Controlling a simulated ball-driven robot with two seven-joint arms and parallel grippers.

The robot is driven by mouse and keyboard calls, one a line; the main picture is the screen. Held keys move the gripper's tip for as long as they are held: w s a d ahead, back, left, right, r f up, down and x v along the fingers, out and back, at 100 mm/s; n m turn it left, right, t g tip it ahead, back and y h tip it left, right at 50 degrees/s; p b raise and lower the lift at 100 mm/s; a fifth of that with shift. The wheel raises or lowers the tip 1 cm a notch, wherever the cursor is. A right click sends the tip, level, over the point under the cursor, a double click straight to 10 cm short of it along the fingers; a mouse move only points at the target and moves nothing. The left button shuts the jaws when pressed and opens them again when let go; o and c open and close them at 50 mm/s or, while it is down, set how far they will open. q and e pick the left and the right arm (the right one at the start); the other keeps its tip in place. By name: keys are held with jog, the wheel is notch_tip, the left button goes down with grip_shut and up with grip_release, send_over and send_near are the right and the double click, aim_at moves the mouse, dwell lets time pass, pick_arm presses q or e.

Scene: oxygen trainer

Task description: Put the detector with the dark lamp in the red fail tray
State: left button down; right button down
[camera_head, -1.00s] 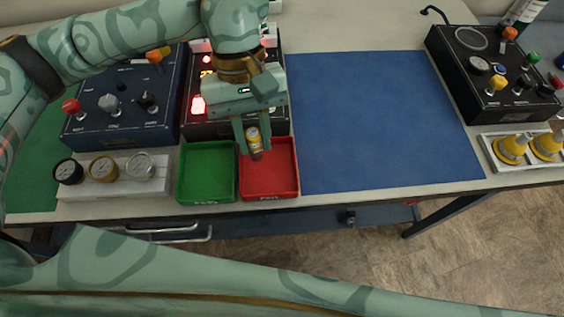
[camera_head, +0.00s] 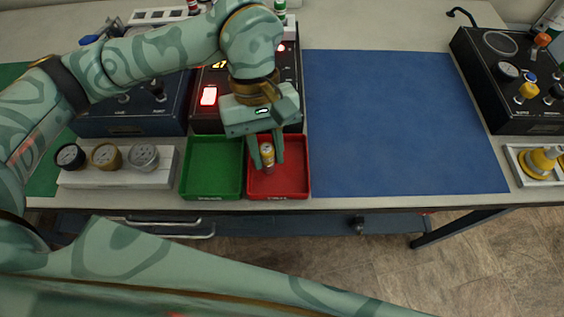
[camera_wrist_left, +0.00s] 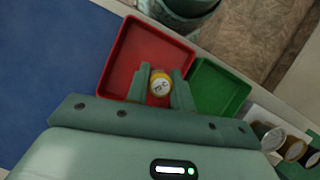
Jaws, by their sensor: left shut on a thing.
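The detector (camera_head: 267,153) is a small cylinder with a yellow band and a pale top. My left gripper (camera_head: 268,160) is shut on it and holds it over the red fail tray (camera_head: 298,193). In the left wrist view the detector's round pale face (camera_wrist_left: 160,84) shows between the fingers, with the red tray (camera_wrist_left: 120,50) around and below it. I cannot tell whether the detector touches the tray floor. Its lamp cannot be made out. My right gripper is not in view.
A green tray (camera_head: 212,168) stands directly left of the red one. A white block with several gauges (camera_head: 120,177) is further left. A dark panel with a lit red lamp (camera_head: 208,96) stands behind the trays. A clear blue mat (camera_head: 400,120) lies to the right.

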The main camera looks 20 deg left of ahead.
pick_arm(q)
jog(key=c, duration=1.1)
grip_release()
jog(key=shift+r, duration=0.1)
jog(key=p+v, duration=0.2)
jog(key=v, duration=1.4)
jog(key=shift+r+p, duration=0.1)
jog(key=shift+p, duration=0.25)
